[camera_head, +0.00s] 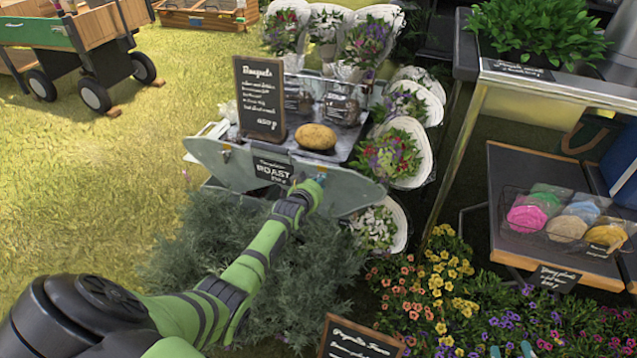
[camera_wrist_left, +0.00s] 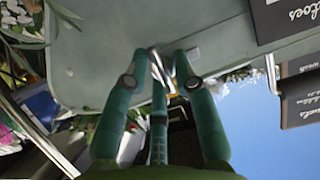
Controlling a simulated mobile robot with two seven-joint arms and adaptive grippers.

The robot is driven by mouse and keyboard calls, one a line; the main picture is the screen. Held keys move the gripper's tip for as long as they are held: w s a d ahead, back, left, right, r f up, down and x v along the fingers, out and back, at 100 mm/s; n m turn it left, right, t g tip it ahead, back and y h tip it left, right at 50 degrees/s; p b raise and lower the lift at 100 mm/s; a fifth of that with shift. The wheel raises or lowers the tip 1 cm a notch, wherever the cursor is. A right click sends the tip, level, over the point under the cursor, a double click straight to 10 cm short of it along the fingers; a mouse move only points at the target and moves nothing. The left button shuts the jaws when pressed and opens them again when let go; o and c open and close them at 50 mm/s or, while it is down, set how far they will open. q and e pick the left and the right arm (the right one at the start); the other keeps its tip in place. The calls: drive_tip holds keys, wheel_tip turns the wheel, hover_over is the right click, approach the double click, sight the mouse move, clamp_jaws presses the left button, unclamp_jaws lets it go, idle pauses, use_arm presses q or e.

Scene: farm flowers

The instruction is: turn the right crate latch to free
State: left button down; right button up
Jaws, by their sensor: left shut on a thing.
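The crate (camera_head: 349,136) is a display box with a wide grey-green front panel (camera_head: 236,170), its ends pointed. My left gripper (camera_head: 316,182) is at the right half of this panel, beside the Roast sign (camera_head: 272,169). In the left wrist view my gripper (camera_wrist_left: 163,62) has its teal fingers closed on the small metal right latch (camera_wrist_left: 153,60), against the panel (camera_wrist_left: 110,45). The fingers hide most of the latch, and its exact angle is hard to tell. A small fitting (camera_head: 226,153) shows on the panel's left side.
Grey-green bushes (camera_head: 190,240) fill the space below. A table with a wire basket (camera_head: 560,215) stands at right. Open grass (camera_head: 110,160) lies left.

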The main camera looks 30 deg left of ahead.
use_arm(q)
drive_tip(key=shift+a+r, duration=0.3)
drive_tip(key=shift+a, duration=0.05)
drive_tip(key=c, duration=1.1)
unclamp_jaws()
drive_tip(key=shift+o, duration=0.2)
drive_tip(key=shift+f, duration=0.1)
drive_tip(key=shift+s+d+f, duration=0.1)
drive_tip(key=shift+d+f, duration=0.05)
drive_tip(key=shift+d, duration=0.05)
drive_tip(key=v, duration=1.2)
